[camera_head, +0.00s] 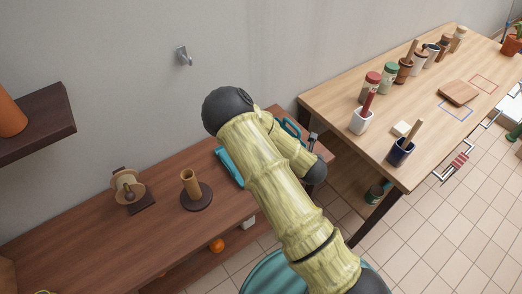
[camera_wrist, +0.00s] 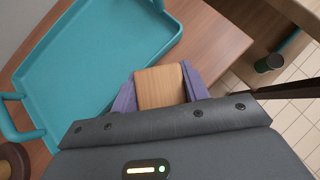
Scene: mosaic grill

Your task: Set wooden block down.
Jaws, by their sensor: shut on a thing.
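A light wooden block (camera_wrist: 160,88) is between the purple fingers of my gripper (camera_wrist: 160,92) in the wrist view. The gripper is shut on it. The block shows over the brown bench (camera_wrist: 215,42), beside the near right part of a teal tray (camera_wrist: 95,55). I cannot tell how high the block is above the bench, or whether it touches the tray. In the head view my arm hides the gripper and the block. Parts of the teal tray (camera_head: 229,166) show beside my arm on the bench (camera_head: 75,240).
The bench also holds a brown post on a round base (camera_head: 191,190) and a tan roll on a stand (camera_head: 127,187). A lighter table (camera_head: 335,104) at right carries jars, cups and a flat wooden piece (camera_head: 458,92).

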